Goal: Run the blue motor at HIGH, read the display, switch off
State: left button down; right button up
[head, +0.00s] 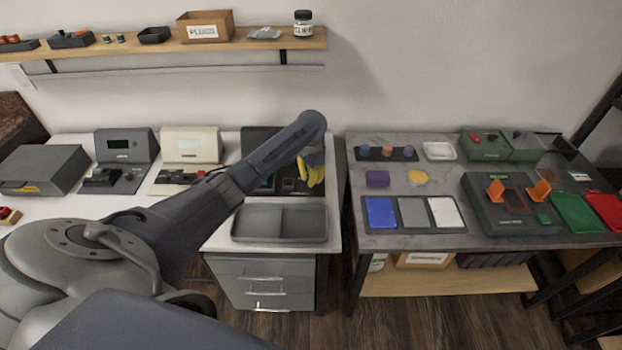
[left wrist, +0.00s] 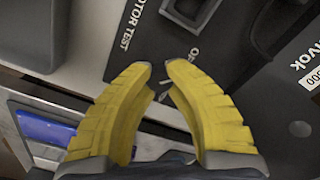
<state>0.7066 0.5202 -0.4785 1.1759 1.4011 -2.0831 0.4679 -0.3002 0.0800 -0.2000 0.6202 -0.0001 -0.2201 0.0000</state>
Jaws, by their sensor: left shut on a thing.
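The dark motor test unit (head: 258,137) stands at the back right of the white bench, partly hidden behind my left arm. In the left wrist view its black panel (left wrist: 235,60) shows the words MOTOR TEST and part of OFF. My left gripper (head: 313,172) is over the unit's right side. In the left wrist view its yellow fingers (left wrist: 158,75) close around a small dark control beside the OFF label, mostly hidden between the tips. A recessed frame (left wrist: 190,10) lies above the fingertips. I cannot make out the blue motor or a reading. My right gripper is not in view.
A grey two-part tray (head: 280,238) stands empty at the front of the bench. A black device (head: 125,145) and a cream device (head: 190,142) stand to the left. Across a gap, the grey table holds a tray with a blue panel (head: 380,212) and a fixture with orange clamps (head: 512,220).

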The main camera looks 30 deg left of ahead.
pick_arm(q)
jog(key=shift+n, duration=1)
jog(key=c, duration=1.1)
grip_release()
jog(key=shift+c, duration=0.2)
jog(key=shift+r, duration=0.15)
notch_tip(320, 180, up, 12)
